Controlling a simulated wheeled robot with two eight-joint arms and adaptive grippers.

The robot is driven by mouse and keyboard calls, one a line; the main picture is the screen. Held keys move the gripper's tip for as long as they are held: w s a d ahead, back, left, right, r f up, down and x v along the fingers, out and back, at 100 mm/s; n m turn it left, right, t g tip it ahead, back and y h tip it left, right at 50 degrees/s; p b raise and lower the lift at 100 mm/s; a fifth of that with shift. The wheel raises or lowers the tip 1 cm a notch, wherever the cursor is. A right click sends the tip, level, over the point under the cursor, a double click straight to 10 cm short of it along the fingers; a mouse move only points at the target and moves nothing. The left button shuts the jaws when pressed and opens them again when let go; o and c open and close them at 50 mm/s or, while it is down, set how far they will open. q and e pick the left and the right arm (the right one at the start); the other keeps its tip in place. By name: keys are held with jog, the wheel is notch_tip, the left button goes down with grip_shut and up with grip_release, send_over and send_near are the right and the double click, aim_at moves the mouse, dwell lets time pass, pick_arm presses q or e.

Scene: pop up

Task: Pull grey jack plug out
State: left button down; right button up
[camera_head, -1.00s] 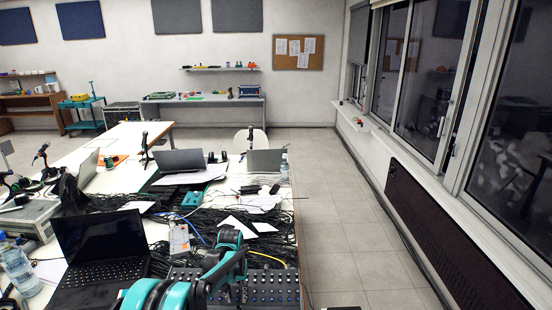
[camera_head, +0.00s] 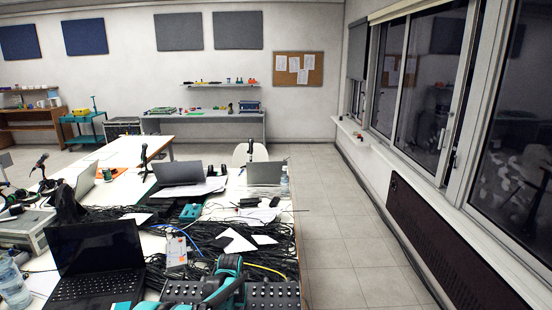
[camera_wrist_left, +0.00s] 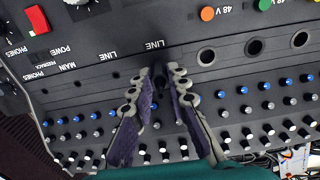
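My left gripper (camera_wrist_left: 163,72) shows in the left wrist view over the black audio mixer (camera_wrist_left: 230,75). Its two ribbed fingers point at the row of sockets under the "LINE" labels, with a gap between them. A small dark cylindrical form, which looks like the jack plug (camera_wrist_left: 160,80), shows between the fingertips. Its grey colour is not clear, and I cannot tell whether the fingers touch it. In the head view the mixer (camera_head: 272,293) is at the bottom edge, partly behind my teal left arm; the fingers and plug are hidden there. My right gripper is not in view.
Tangled black cables (camera_head: 205,235) and papers (camera_head: 236,241) lie behind the mixer. The floor right of the table is clear.

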pick_arm(q)
jog(key=shift+r, duration=0.35)
jog(key=shift+r+p, duration=1.95)
jog(key=shift+r, duration=1.2)
